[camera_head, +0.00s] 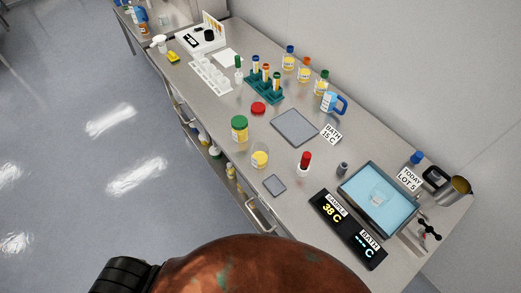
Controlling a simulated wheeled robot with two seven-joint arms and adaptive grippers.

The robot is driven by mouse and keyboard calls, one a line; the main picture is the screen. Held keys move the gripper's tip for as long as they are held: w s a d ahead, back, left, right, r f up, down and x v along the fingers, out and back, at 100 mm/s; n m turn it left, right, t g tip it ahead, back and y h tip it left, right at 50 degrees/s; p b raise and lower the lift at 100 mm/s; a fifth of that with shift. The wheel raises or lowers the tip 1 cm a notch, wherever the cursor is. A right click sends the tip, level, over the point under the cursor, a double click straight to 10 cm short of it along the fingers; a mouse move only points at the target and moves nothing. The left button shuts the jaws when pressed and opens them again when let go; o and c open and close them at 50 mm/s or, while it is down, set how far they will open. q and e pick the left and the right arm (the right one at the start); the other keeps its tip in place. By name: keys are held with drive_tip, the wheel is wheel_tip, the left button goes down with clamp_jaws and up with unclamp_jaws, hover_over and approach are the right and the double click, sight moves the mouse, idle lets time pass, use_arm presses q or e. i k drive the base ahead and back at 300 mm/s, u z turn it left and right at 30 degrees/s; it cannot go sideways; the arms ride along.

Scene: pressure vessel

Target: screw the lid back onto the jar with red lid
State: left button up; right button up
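A flat red lid (258,108) lies on the steel bench, apart from any jar. Neither of my grippers shows in the view.
Right of the open jar are a red-capped bottle (304,166), a small grey pad (274,185), a display (347,229) and a water bath (356,213). A grey plate (295,127) and teal tube rack (264,86) lie behind. Bench space around the jars is mostly clear.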

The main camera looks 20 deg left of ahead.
sight(259, 151)
drive_tip(key=z, duration=3.2)
drive_tip(key=k, duration=1.75)
drive_tip(key=u, duration=1.6)
drive_tip(key=i, duration=0.5)
drive_tip(key=u, duration=0.15)
